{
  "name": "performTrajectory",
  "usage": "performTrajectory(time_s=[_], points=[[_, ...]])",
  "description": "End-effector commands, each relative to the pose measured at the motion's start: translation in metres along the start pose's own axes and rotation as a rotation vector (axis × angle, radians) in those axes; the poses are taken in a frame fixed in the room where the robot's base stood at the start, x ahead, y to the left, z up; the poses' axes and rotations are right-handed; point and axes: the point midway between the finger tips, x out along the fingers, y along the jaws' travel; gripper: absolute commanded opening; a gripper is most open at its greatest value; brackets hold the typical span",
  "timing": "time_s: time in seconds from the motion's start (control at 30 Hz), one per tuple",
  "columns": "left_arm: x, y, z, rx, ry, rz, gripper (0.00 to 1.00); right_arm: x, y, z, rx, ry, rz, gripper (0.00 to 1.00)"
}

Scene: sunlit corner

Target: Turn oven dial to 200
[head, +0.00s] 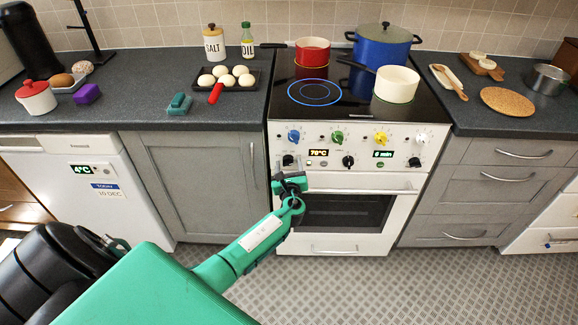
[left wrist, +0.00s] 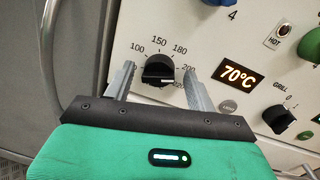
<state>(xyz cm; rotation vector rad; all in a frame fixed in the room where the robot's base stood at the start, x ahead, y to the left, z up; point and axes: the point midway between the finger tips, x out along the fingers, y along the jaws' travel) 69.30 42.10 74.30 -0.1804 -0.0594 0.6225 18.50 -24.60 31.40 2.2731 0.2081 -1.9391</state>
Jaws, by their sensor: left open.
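The black oven dial (left wrist: 158,70) shows in the left wrist view, with 100, 150, 180 and 200 printed around it on the white panel. I cannot clearly tell which number it points to. In the head view the dial (head: 289,160) is at the left end of the lower row on the oven (head: 350,170). The orange display (left wrist: 240,76) reads 70°C. My left gripper (head: 289,180) is just below the dial in the head view. In the left wrist view its open fingers (left wrist: 160,68) appear on either side of the dial; contact cannot be told.
Other knobs, such as the grill knob (left wrist: 278,118), are to the right. The oven door handle (head: 360,190) runs below the panel. Pots, including a white one (head: 396,84), stand on the hob. A baking tray (head: 258,82) lies on the left worktop.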

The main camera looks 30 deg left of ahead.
Motion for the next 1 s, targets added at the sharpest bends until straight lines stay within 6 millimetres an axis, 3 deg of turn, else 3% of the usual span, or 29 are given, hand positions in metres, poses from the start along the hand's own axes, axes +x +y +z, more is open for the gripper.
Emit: performTrajectory(time_s=[0.17, 0.6, 0.8, 1.0], points=[[-0.021, 0.0, -0.002, 0.0, 0.003, -0.002, 0.57, -0.001, 0.0, -0.001, 0.0, 0.003, 0.0, 0.0], [-0.113, -0.001, -0.001, -0.002, 0.002, -0.002, 0.57, -0.002, 0.0, -0.008, 0.002, 0.007, 0.0, 0.0], [-0.133, -0.001, -0.001, 0.0, 0.0, -0.001, 0.57, -0.005, -0.001, -0.016, 0.003, 0.01, -0.001, 0.0], [-0.137, -0.001, 0.0, 0.0, 0.0, -0.002, 0.57, -0.006, -0.001, -0.016, 0.004, 0.011, -0.002, 0.0]])
